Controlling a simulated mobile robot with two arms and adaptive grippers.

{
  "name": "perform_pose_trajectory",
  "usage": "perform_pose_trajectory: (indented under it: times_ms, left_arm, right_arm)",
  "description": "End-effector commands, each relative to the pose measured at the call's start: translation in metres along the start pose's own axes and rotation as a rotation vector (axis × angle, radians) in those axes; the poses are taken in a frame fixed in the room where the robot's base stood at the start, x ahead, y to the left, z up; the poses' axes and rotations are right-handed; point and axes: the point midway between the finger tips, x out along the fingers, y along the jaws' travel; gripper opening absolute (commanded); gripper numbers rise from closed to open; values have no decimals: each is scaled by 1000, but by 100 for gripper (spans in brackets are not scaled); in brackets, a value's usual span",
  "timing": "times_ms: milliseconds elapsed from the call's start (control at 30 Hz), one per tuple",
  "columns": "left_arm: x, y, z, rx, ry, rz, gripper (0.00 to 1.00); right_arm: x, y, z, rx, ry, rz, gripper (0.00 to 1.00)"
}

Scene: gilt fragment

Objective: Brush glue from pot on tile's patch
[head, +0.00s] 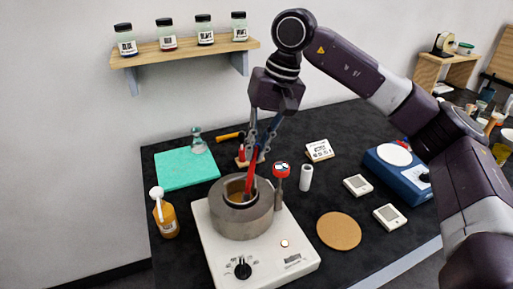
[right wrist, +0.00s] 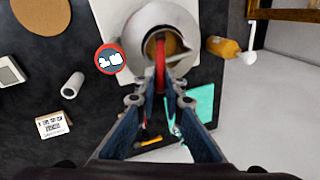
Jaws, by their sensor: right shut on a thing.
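My right gripper (head: 258,148) is shut on a red-handled brush (head: 250,180). The brush points down into the round grey pot (head: 240,222), which stands on a white hotplate (head: 225,262). In the right wrist view the gripper (right wrist: 161,88) holds the red brush (right wrist: 160,56) over the pot's opening (right wrist: 178,42), where brownish-amber glue shows. The bristles are hidden inside the pot. Two small pale squares with grey patches, possibly the tile, lie to the right: one (head: 357,185) and another (head: 390,216). My left gripper is not in view.
A white cylinder (head: 306,178), a lettered white block (head: 319,150), a cork disc (head: 339,231) and a blue scale (head: 398,172) are to the right. An orange bottle (head: 164,215) and a turquoise mat (head: 185,171) are left.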

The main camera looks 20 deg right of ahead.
Motion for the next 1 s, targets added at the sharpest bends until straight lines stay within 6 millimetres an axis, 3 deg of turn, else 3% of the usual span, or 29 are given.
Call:
perform_pose_trajectory:
  times_ms: [1000]
  left_arm:
    - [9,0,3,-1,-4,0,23]
  right_arm:
    - [12,3,-1,2,3,0,0]
